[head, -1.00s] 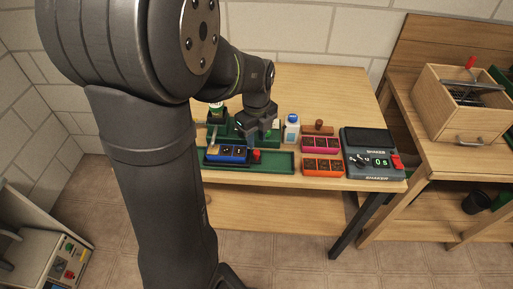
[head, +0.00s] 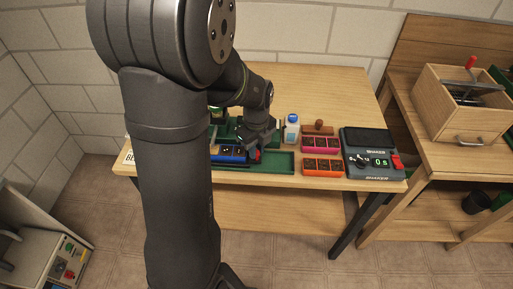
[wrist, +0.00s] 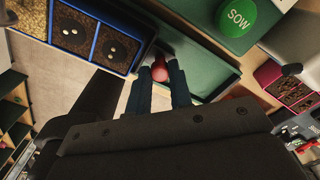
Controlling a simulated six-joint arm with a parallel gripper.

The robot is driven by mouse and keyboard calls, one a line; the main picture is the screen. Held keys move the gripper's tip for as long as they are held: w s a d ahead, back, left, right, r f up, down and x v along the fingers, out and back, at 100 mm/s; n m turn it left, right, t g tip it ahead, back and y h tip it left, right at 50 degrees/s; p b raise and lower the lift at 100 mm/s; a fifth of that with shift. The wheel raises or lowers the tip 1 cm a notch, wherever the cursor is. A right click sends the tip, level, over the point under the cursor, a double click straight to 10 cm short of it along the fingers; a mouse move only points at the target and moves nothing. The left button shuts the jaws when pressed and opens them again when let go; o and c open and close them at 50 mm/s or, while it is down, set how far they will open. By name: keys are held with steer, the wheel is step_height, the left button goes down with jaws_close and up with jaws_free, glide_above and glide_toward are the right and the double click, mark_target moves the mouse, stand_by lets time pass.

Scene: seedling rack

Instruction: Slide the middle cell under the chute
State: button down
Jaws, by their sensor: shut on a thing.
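A blue cell tray (head: 230,153) sits in a long green channel (head: 283,163) on the bench. Its cells hold dark soil with pale-dotted holes, and two show clearly in the wrist view (wrist: 118,48). A red knob (wrist: 159,74) stands at the tray's right end. My gripper (wrist: 160,82) is shut on this knob, with one finger on each side. My gripper shows from above in the head view (head: 258,143). A green-topped dispenser (head: 217,114) stands behind the tray, largely hidden by my arm. I cannot tell which cell lies under the chute.
A green SOW button (wrist: 237,17) is on the green base behind the channel. A white bottle (head: 291,128), a pink tray (head: 320,145), an orange tray (head: 322,167) and a shaker (head: 370,155) stand to the right. The channel right of the knob is clear.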

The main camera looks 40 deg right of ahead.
steer(key=shift+w+a, duration=1.4)
steer(key=c, duration=1.6)
jaws_free()
steer(key=shift+o, duration=0.2)
step_height(320, 180, up, 18)
steer(key=shift+f, duration=0.25)
step_height(320, 180, up, 8)
glide_above(243, 151)
